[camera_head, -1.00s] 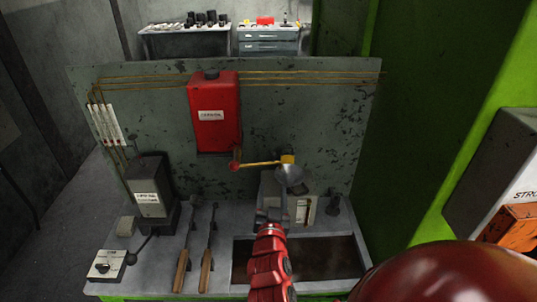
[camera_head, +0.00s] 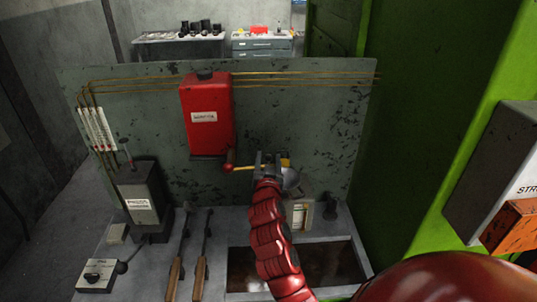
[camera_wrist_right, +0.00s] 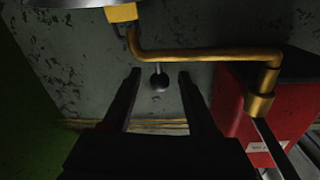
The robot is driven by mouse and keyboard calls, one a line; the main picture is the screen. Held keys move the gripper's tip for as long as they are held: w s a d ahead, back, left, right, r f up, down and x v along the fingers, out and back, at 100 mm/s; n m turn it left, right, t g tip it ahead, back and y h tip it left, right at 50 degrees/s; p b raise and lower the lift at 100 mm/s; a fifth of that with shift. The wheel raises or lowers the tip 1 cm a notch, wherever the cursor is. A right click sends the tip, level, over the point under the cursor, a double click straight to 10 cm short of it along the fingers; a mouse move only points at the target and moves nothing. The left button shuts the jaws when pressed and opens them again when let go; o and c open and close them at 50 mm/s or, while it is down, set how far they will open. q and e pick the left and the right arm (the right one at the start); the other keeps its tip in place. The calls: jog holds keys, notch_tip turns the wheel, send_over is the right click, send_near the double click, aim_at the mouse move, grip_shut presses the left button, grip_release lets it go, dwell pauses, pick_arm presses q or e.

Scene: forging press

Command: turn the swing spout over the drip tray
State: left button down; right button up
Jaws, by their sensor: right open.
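The swing spout (camera_head: 245,168) is a thin yellow pipe reaching right from a brass joint below the red tank (camera_head: 207,118). In the right wrist view the spout (camera_wrist_right: 200,54) crosses above the fingertips, with a yellow block at its left end. A small dark ball knob (camera_wrist_right: 160,82) on a short stem shows between the fingers, apart from both. My right gripper (camera_head: 268,158) is open at the spout and hides part of it. A dark rectangular tray (camera_head: 340,264), seemingly the drip tray, lies in the bench below, partly covered by my right arm. My left gripper is out of view.
A grey funnel-shaped cup (camera_head: 291,179) is at the spout's far end. A grey box (camera_head: 139,192) stands left on the bench. Two wooden-handled tools (camera_head: 175,272) lie left of the tray. A back panel (camera_head: 320,130) stands behind, and a green wall is right.

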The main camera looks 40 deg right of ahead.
jog(key=shift+w+d, duration=0.25)
jog(key=shift+w, duration=0.1)
grip_shut()
dwell(1.3)
